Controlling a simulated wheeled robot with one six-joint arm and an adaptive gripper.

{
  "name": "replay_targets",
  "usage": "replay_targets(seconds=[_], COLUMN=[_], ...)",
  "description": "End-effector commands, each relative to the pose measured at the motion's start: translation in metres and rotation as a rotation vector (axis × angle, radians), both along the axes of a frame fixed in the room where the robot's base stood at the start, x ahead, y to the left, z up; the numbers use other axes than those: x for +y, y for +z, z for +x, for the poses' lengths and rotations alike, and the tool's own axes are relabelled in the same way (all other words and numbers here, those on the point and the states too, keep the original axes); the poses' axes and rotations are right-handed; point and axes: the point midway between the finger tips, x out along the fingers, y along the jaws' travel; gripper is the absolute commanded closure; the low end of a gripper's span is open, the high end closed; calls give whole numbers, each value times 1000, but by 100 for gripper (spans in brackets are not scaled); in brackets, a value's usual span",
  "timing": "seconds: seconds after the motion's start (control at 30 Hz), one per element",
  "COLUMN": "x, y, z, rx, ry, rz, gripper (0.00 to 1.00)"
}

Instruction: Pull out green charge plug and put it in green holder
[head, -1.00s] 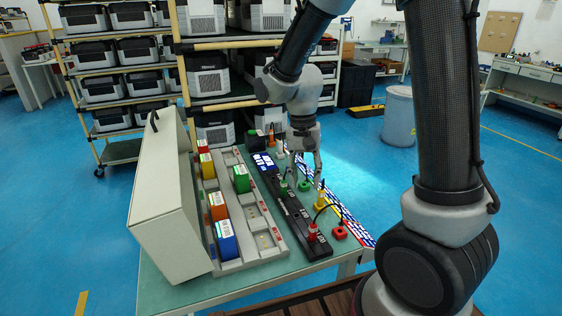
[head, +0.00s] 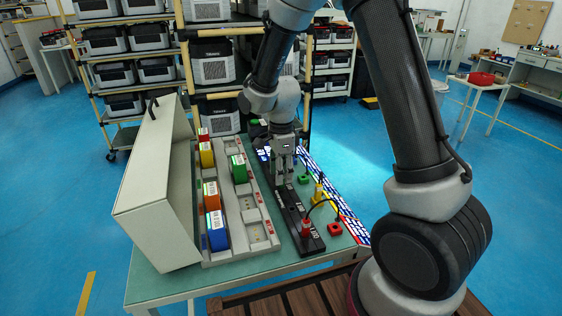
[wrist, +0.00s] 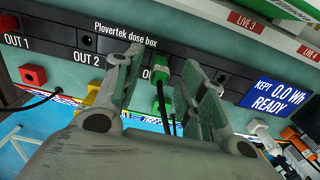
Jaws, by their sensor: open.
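The green charge plug (wrist: 158,80) stands in an OUT socket of the black dose box strip (wrist: 88,62), its dark cable hanging from it in the wrist view. My gripper (wrist: 162,62) is open, with one finger on each side of the plug and visible gaps. In the head view my gripper (head: 284,167) points down over the strip and hides the plug. The green holder (head: 304,179) sits on the table right of the strip.
A red plug (head: 306,228) stands at the strip's near end, cabled to the area by a red holder (head: 335,229). A yellow holder (head: 319,193) lies between. Left are a grey rack (head: 248,212) with coloured packs and a tilted beige panel (head: 160,190).

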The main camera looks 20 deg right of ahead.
Motion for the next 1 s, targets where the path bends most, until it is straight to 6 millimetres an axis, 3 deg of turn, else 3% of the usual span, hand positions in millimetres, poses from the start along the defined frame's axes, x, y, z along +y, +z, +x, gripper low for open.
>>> replay_targets(seconds=[0.2,0.57,0.8,0.87,0.9,0.97,1.0], x=[0,0,0,0,0,0,0], y=[-27,-33,-33,-33,-33,-33,-33], z=[-1,0,0,0,0,0,0], rx=[2,0,0,0,0,0,0], ry=[1,2,2,2,2,2,2], rz=[-1,0,0,0,0,0,0], gripper=[59,59,100,100,89,100,100])
